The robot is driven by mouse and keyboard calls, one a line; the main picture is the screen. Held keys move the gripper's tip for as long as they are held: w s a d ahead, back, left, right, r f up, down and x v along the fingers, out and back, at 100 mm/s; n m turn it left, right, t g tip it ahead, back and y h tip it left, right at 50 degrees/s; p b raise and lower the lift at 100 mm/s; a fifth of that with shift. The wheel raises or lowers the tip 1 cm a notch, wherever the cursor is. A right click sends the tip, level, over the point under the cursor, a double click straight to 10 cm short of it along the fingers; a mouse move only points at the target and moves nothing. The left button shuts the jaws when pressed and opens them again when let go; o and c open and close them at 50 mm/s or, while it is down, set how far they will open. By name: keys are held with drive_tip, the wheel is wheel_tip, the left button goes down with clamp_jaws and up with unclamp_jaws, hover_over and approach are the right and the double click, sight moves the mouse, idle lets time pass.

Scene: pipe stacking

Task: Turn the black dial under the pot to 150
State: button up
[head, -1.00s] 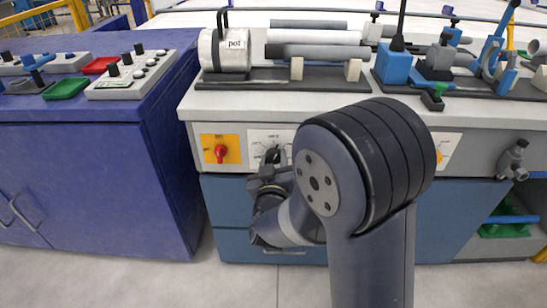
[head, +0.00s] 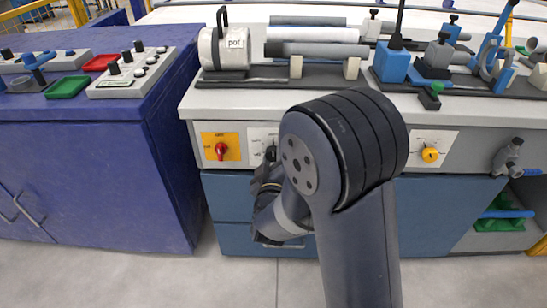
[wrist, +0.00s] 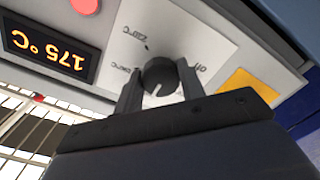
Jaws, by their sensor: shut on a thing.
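The black dial (wrist: 160,74) sits on a white panel with printed temperature marks. It also shows partly in the head view (head: 270,153), under the pot (head: 224,49). A white line on the dial shows in the wrist view. My gripper (wrist: 158,82) is shut on the dial, with one finger on each side of it. In the head view my gripper (head: 268,167) is partly hidden by my arm. An orange display (wrist: 47,47) appears upside down in the wrist view and reads 175°C.
A red switch (head: 221,149) on a yellow plate is left of the dial. A yellow knob (head: 430,155) on a white plate is to the right. Blue drawers (head: 225,240) lie below. A dark blue cabinet (head: 90,185) stands at left.

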drive_tip(key=o, duration=1)
drive_tip(key=shift+s, duration=0.1)
drive_tip(key=s, duration=0.5)
drive_tip(key=s+p, duration=0.1)
drive_tip(key=s, duration=0.4)
drive_tip(key=shift+s+a+p, duration=0.2)
drive_tip(key=shift+s+p, duration=0.1)
drive_tip(key=w+b, duration=0.1)
drive_tip(key=w, duration=0.9)
drive_tip(key=shift+w+d+b, duration=0.2)
drive_tip(key=shift+w+b, duration=0.15)
drive_tip(key=shift+w, duration=0.05)
